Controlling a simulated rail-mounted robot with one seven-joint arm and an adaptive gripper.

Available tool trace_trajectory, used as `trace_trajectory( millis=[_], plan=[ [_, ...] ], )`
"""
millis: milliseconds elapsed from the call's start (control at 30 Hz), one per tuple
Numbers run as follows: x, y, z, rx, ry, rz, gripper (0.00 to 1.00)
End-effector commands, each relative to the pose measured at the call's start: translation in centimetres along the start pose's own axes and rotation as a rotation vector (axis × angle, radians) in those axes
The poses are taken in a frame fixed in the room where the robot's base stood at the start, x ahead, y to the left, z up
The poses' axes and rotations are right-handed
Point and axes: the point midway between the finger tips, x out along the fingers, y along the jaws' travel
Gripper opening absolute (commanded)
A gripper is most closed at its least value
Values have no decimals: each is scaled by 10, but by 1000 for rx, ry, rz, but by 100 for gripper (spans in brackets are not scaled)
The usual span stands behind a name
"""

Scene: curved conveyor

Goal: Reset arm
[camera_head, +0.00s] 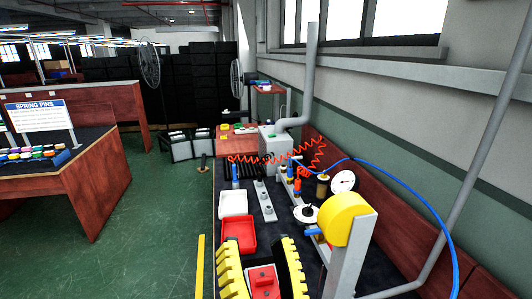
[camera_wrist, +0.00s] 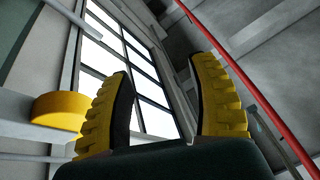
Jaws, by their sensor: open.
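My gripper (camera_head: 261,243) shows at the bottom middle of the head view, its two yellow ribbed fingers pointing up and spread apart over the near end of the workbench (camera_head: 228,183). In the wrist view my gripper (camera_wrist: 163,66) is open, with nothing between the fingers. My arm behind the gripper is mostly out of view.
A yellow reel (camera_head: 343,217) on a grey post (camera_head: 345,265) stands right of my gripper; the reel also shows in the wrist view (camera_wrist: 60,112). A red tray (camera_head: 239,234) and a white tray (camera_head: 233,203) lie beyond. A blue hose (camera_head: 420,197) arches at right. Green floor (camera_head: 150,215) is open at left.

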Motion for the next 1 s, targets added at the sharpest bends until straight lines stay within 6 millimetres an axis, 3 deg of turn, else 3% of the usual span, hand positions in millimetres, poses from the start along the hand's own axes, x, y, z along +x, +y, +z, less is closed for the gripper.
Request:
trace_trajectory(
  millis=[33, 167, 200, 367, 900, 1000],
  plan=[
    [-11, 8, -33, -172, 20, 75, 59],
    [-49, 32, -98, -516, 26, 293, 59],
    [-33, 22, -115, -497, 15, 277, 59],
    [-9, 0, -166, -489, 16, 273, 59],
    [83, -81, -366, -478, 16, 271, 59],
    [95, -92, -393, -477, 16, 271, 59]
  ],
)
